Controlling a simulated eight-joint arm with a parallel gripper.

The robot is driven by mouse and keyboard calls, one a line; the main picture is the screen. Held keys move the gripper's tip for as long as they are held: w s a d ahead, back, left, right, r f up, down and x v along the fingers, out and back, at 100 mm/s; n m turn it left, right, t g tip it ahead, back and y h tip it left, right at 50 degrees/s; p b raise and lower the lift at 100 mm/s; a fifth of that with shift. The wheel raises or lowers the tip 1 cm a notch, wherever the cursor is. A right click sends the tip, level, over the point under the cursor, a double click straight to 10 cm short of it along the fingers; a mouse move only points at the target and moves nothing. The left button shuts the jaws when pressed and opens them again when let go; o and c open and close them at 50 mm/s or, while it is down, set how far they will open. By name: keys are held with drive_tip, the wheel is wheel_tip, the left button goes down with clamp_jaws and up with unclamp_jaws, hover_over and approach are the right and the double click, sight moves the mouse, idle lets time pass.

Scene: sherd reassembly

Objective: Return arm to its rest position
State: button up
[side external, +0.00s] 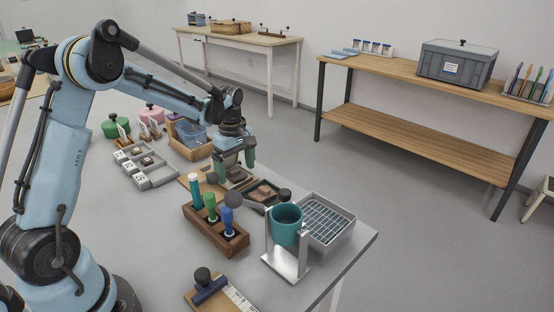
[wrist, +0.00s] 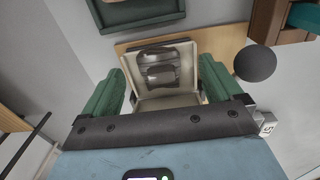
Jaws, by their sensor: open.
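My gripper (side external: 234,163) hangs pointing down at the far end of my bent arm, over the middle of the grey table (side external: 345,255). In the wrist view its two green fingers (wrist: 161,75) stand wide apart with a gap between them. Between them in that picture lies a cream tray (wrist: 188,93) holding dark brown sherd pieces (wrist: 158,67). The tray also shows just under the fingers in the side view (side external: 238,182). I cannot tell whether the fingers touch it. Nothing is seen held.
Close by are a wooden rack (side external: 215,235) of coloured-handled tools, a wooden bin (side external: 190,145) with a blue container, a grey sorting tray (side external: 150,172), a teal cup (side external: 286,226) on a metal stand and a grey wire basket (side external: 328,222). The space above the table is open.

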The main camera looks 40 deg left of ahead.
drive_tip(key=shift+r, duration=0.15)
drive_tip(key=r, duration=0.2)
drive_tip(key=d+r, duration=0.1)
drive_tip(key=r, duration=0.1)
drive_tip(key=shift+d, duration=0.2)
drive_tip(key=f, duration=0.1)
drive_tip(key=a+f, duration=0.1)
drive_tip(key=f, duration=0.2)
drive_tip(key=shift+a+f, duration=0.25)
drive_tip(key=shift+f, duration=0.05)
wheel_tip(320, 180, up, 13)
drive_tip(key=d, duration=0.2)
drive_tip(key=shift+d, duration=0.3)
